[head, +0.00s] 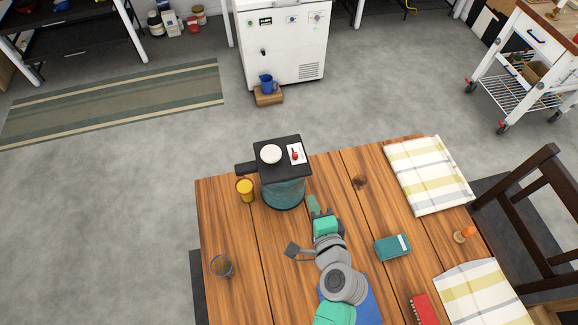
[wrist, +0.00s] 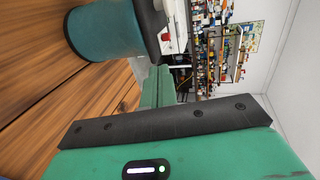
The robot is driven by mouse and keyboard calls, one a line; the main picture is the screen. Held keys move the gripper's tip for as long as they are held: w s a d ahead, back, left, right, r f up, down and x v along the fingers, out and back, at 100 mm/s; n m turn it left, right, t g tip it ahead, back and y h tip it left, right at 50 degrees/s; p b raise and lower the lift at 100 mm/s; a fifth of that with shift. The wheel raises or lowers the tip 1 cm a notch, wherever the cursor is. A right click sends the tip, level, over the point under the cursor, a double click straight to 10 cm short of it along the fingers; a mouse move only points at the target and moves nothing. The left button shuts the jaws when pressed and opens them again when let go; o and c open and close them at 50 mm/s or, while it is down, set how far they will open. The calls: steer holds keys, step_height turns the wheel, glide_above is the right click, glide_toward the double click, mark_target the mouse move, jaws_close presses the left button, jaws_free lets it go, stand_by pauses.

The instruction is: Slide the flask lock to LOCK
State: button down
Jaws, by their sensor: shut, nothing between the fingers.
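The flask (head: 284,192) is a teal cylinder standing upright on the wooden table, with a black lid (head: 280,150) that has a side spout or handle. A round white button (head: 271,154) and a white plate with a red lock slider (head: 295,154) sit on the lid. In the wrist view the flask (wrist: 100,32) appears sideways, with the red slider (wrist: 166,38) on its white plate. The lock markings are too small to read. My gripper (head: 313,203) is shut and empty, just right of the flask and apart from the slider. Its green fingers (wrist: 156,86) also show in the wrist view.
A yellow cup (head: 245,190) stands left of the flask and a clear glass (head: 221,266) at the table's left. A teal box (head: 392,247), a folded cloth (head: 428,174) and a red book (head: 424,309) lie to the right. The table between cup and glass is clear.

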steer(key=b, duration=0.2)
glide_toward(296, 158)
steer(key=x, duration=0.5)
steer(key=shift+w+f, duration=0.15)
steer(key=shift+w+a, duration=0.25)
steer(key=shift+w, duration=0.25)
